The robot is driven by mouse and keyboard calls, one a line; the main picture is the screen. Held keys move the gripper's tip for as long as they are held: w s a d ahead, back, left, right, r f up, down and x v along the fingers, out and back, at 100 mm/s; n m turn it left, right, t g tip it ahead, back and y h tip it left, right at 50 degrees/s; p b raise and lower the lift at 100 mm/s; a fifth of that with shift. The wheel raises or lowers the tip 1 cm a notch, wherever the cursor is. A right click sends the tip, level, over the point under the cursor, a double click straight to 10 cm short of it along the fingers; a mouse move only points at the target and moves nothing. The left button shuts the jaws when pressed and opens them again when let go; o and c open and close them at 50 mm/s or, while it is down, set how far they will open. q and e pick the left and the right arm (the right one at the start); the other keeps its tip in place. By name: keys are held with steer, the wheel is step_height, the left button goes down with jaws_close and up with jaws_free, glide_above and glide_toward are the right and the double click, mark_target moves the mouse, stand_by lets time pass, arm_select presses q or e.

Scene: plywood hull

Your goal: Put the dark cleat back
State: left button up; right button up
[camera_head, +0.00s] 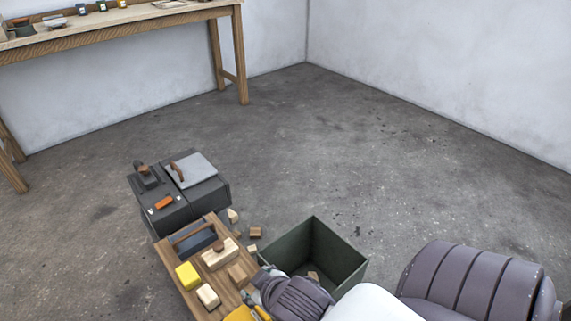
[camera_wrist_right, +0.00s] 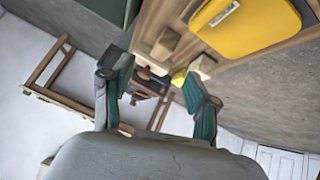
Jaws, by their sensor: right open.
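A brown wooden block (camera_head: 237,275), possibly the dark cleat, lies on the wooden board (camera_head: 182,270) near its right edge. It also shows in the right wrist view (camera_wrist_right: 165,43), beyond the fingertips. Paler blocks are on the board: a cream one (camera_head: 220,254) and another (camera_head: 208,296) beside a yellow block (camera_head: 187,275). My right gripper (camera_wrist_right: 157,70) is open, with nothing between its fingers, above the board; in the head view my own wrist mostly hides it. My left gripper is out of view.
A dark green open crate (camera_head: 340,265) stands right of the board, with a wood piece inside. Loose offcuts (camera_head: 254,232) lie between them. Dark cases (camera_head: 180,207) with tools stand behind. A workbench (camera_head: 120,33) lines the back wall. The floor beyond is clear.

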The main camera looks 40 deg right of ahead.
steer(key=s+f+g, duration=0.1)
steer(key=s, duration=0.2)
steer(key=s+a+f+g+y, duration=0.1)
steer(key=s+f+g, duration=0.1)
steer(key=s, duration=0.2)
steer(key=s+f+g, duration=0.1)
steer(key=s+g, duration=0.1)
steer(key=s, duration=0.1)
steer(key=shift+s+a+f, duration=0.15)
steer(key=shift+a, duration=0.2)
